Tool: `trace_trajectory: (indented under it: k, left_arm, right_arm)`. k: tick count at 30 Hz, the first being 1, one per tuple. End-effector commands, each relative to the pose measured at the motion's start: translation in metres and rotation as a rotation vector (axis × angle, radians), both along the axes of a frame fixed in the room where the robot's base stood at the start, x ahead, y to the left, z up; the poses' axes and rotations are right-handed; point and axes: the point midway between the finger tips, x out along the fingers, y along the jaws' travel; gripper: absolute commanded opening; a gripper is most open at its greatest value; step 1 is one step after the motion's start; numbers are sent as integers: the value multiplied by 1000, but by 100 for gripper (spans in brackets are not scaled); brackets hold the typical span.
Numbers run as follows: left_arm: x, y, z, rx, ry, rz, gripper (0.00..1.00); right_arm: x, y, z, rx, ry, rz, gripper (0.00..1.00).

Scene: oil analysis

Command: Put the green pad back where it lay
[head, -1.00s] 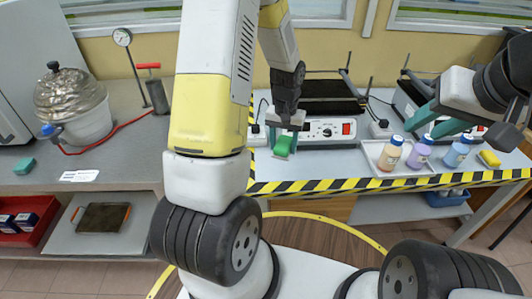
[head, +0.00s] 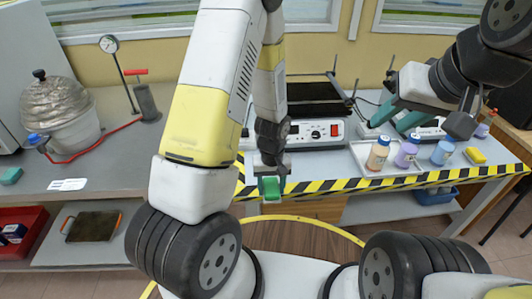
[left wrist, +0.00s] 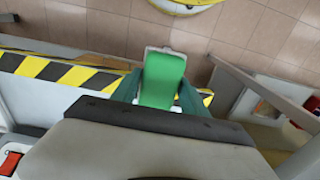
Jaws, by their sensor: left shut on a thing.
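The green pad (head: 272,189) is held between the fingers of my left gripper (head: 271,180), in front of the striped table edge in the head view. In the left wrist view the green pad (left wrist: 162,80) stands out between the teal fingers, with a pale part at its far end. Floor tiles and the striped edge show around it. My right gripper (head: 398,112) has its teal fingers apart with nothing seen between them, over the right part of the table behind the bottles.
A white tray (head: 365,168) holds bottles on the right, beside a yellow sponge (head: 475,156). A hotplate (head: 318,132) stands behind. A teal block (head: 11,175) and a white label (head: 67,184) lie on the left counter.

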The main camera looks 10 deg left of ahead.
Motion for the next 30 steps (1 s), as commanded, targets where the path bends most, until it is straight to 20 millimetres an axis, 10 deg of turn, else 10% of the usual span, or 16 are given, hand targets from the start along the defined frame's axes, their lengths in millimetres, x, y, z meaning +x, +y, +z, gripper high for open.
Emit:
trace_trajectory:
  k: [15, 30]
  left_arm:
    - [114, 63, -12, 0, -2, 3, 14]
    - [125, 69, -48, 0, 0, 1, 14]
  right_arm:
    - [0, 0, 0, 0, 0, 0, 36]
    - [0, 0, 0, 0, 0, 0, 36]
